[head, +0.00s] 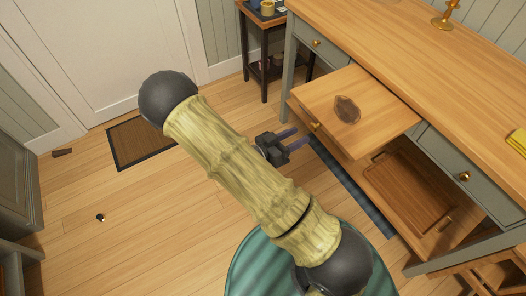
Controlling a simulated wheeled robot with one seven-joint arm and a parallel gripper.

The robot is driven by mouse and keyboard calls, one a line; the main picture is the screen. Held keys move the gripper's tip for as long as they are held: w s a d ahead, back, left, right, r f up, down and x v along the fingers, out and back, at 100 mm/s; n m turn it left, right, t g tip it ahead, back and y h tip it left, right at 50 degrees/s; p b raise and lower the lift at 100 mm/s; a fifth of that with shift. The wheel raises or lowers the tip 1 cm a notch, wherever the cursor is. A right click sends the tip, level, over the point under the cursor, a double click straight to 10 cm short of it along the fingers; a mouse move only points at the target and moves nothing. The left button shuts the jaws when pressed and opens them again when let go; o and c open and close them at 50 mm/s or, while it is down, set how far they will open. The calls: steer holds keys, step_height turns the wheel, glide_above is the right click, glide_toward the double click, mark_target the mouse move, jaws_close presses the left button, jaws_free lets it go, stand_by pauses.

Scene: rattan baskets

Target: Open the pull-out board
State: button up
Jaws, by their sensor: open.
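The pull-out board (372,88) is a flat wooden board that sticks out from the front of the wooden-topped desk (400,50). It has a dark oval patch on its top and a small brass knob (315,125) at its front left. My gripper (303,137) is open and empty, with its fingers pointing right toward the board. In the picture it lies just below and left of the knob. I cannot tell whether it touches the knob or board. My arm hides part of the gripper's base.
A closed grey drawer (455,163) with a brass knob is right of the board. Below it, a wooden tray (408,190) lies on the lower shelf. A small dark side table (262,50) stands behind. Open floor (130,220) lies to the left, with a brown mat (143,143).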

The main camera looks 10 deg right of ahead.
steer(key=v, duration=1.2)
steer(key=w+r+n+t+y, duration=0.1)
steer(key=w+r+n+y, duration=0.35)
steer(key=w+y, duration=0.85)
steer(key=s+d+r+n+g+y, duration=0.2)
steer(key=s+d+r+n, duration=0.15)
steer(key=s, duration=0.55)
steer(key=s+d+r+n+g+y, duration=0.2)
steer(key=s+d+r+g, duration=0.15)
steer(key=s, duration=0.45)
step_height(320, 180, up, 17)
steer(key=p, duration=1.8)
steer(key=shift+d+t, duration=0.2)
steer(key=shift+t, duration=0.25)
